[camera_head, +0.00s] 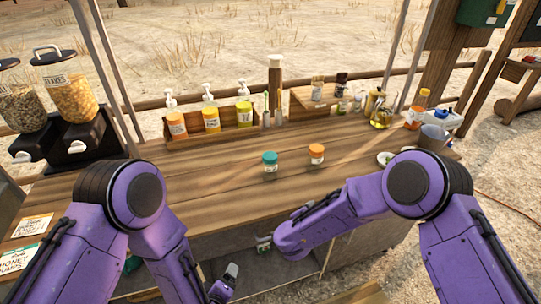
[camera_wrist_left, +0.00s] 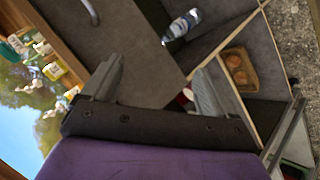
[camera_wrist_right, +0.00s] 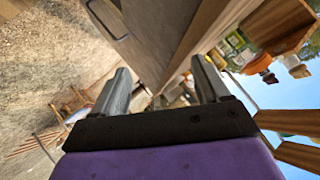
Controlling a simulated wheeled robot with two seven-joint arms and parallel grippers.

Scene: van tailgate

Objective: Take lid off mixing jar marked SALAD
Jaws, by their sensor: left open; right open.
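Two small jars stand upright on the wooden counter in the head view: one with a teal lid (camera_head: 270,160) and one with an orange lid (camera_head: 316,149). Both lids are on. Their labels are too small to read, so I cannot tell which says SALAD. My left gripper (camera_head: 224,286) is low in front of the counter, below and apart from both jars. Its two fingers stand apart and empty in the left wrist view (camera_wrist_left: 155,88). My right gripper shows open and empty in the right wrist view (camera_wrist_right: 162,90); my forearm mostly hides it in the head view.
A wooden rack (camera_head: 240,131) with several pump bottles stands behind the jars. Dispensers (camera_head: 72,98) stand at the left. An oil bottle (camera_head: 381,113) and an orange-capped bottle (camera_head: 416,109) stand at the right. Open shelf compartments lie under the counter. The counter around the jars is clear.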

